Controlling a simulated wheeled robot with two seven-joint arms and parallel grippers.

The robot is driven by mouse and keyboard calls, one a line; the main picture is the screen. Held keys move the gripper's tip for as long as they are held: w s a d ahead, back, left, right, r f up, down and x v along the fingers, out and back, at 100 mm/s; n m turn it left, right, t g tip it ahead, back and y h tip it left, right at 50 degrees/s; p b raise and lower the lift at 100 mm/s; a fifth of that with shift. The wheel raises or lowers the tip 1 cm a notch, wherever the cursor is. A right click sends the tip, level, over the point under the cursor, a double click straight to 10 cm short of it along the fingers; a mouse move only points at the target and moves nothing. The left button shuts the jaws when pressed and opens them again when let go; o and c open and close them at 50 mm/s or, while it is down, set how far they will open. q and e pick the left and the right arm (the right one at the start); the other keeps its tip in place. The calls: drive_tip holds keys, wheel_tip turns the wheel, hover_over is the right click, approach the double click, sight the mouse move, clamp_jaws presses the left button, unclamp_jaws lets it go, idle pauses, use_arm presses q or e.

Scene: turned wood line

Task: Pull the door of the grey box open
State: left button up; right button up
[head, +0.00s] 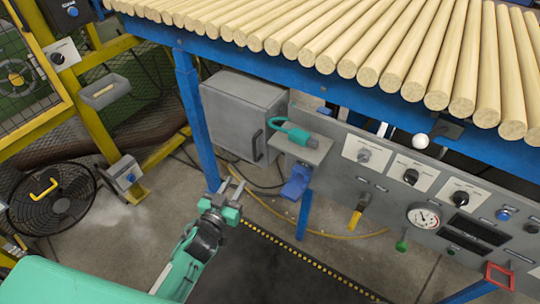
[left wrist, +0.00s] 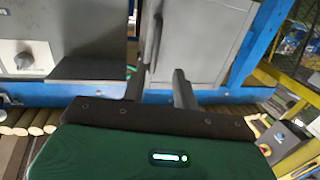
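The grey box (head: 232,118) stands behind the blue table leg, under the table. Its door looks shut, with a dark upright bar handle (head: 258,145) near the door's right edge. My left gripper (head: 231,188) is in front of and below the door, apart from it. In the left wrist view, which is upside down, the two fingers (left wrist: 159,80) are spread with nothing between them. The door (left wrist: 200,42) fills the middle there, and the handle (left wrist: 153,42) lies ahead of the fingers, nearer the left finger. My right gripper is not in view.
A blue table leg (head: 197,120) stands left of the box. Wooden rods (head: 380,50) lie above. A fan (head: 52,197) stands left; the floor before the box is mostly clear.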

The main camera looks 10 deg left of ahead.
sight(254, 151)
use_arm(q)
drive_tip(key=w+d, duration=0.1)
drive_tip(key=w, duration=0.3)
drive_tip(key=w+d+r, duration=0.1)
drive_tip(key=w, duration=0.8)
drive_tip(key=shift+w+d+r, duration=0.2)
drive_tip(key=shift+w+d, duration=0.2)
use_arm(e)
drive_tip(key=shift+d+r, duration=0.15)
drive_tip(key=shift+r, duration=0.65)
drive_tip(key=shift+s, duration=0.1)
use_arm(q)
clamp_jaws()
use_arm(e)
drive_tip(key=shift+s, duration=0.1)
